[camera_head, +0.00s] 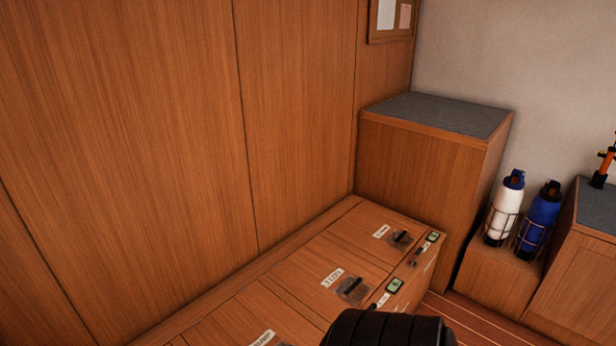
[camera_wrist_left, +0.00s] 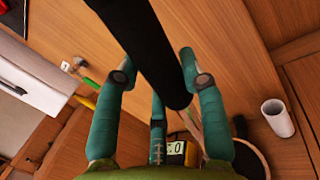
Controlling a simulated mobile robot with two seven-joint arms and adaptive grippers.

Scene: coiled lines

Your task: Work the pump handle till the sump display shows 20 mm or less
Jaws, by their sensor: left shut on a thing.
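In the left wrist view, a thick black bar (camera_wrist_left: 150,45), which looks like the pump handle, runs from the top edge down between the teal fingers of my left gripper (camera_wrist_left: 163,80). The gripper is shut on it. Beyond the fingers is a small yellow unit with a lit display (camera_wrist_left: 175,148); its reading is partly hidden and only a ".0" shows. I cannot tell whether this is the sump display. The head view shows neither the handle nor my left gripper clearly. My right gripper is in neither view.
In the head view, a wooden bench has labelled lids and small green displays (camera_head: 395,286), too small to read. A taller locker (camera_head: 425,150) and white (camera_head: 504,208) and blue (camera_head: 538,219) bottles stand beyond. A white cup (camera_wrist_left: 278,118) and loose tools (camera_wrist_left: 82,66) show in the wrist view.

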